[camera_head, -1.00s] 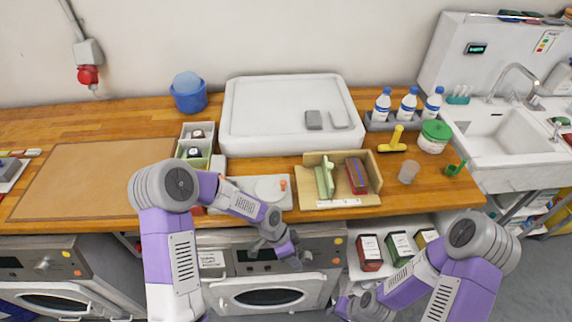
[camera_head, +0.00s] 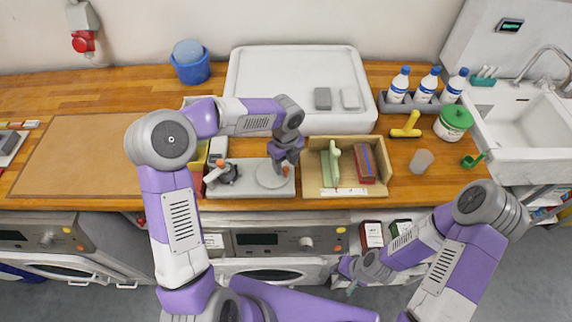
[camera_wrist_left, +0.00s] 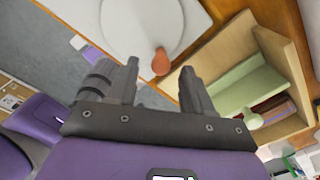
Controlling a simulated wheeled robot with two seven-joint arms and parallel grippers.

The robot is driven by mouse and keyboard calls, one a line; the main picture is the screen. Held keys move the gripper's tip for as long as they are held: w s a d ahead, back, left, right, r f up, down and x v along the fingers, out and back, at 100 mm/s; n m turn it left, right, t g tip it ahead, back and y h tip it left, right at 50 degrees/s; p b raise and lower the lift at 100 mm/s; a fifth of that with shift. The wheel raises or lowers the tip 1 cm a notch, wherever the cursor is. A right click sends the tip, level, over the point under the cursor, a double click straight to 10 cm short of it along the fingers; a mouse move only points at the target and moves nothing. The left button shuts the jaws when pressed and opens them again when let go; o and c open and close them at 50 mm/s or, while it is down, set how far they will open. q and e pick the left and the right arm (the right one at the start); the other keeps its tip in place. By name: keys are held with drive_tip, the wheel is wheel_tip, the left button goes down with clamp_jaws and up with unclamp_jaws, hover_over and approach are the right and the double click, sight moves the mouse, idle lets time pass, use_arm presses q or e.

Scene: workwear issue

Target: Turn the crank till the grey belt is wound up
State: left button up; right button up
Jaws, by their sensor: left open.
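The winding device has a light grey base plate (camera_head: 240,190) at the front edge of the counter. On it are a round pale disc (camera_head: 268,175) with an orange knob (camera_head: 285,171), and a dark part (camera_head: 226,174) at the left. I cannot make out the grey belt clearly. My left gripper (camera_head: 286,160) is open above the disc's right side. In the left wrist view the knob (camera_wrist_left: 161,62) shows between the open fingers (camera_wrist_left: 160,74), which do not visibly hold it. My right gripper (camera_head: 352,270) is low in front of the counter; its jaws are unclear.
A wooden tray (camera_head: 330,191) with a green and a red item stands close right of the device. A large white tray (camera_head: 245,95) lies behind. Bottles (camera_head: 399,84), a yellow tool (camera_head: 407,127) and a cup (camera_head: 421,161) are at right. A brown mat (camera_head: 75,155) lies left.

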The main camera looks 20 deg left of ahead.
use_arm(q)
drive_tip(key=shift+w+f, duration=0.1)
drive_tip(key=shift+f, duration=0.7)
clamp_jaws()
drive_tip(key=n, duration=0.1)
drive_tip(key=w+n, duration=0.1)
drive_tip(key=n, duration=0.3)
drive_tip(key=shift+w+a+r, duration=0.1)
drive_tip(key=shift+w+a, duration=0.15)
drive_tip(key=shift+w, duration=0.15)
drive_tip(key=shift+w+a+n, duration=0.2)
drive_tip(key=shift+w+n, duration=0.05)
drive_tip(key=shift+n, duration=0.6)
drive_tip(key=shift+w+a+n, duration=0.2)
drive_tip(key=shift+a+n, duration=0.05)
drive_tip(key=shift+n, duration=0.65)
drive_tip(key=shift+w+a+n, duration=0.2)
drive_tip(key=shift+w+n, duration=0.05)
drive_tip(key=shift+n, duration=0.6)
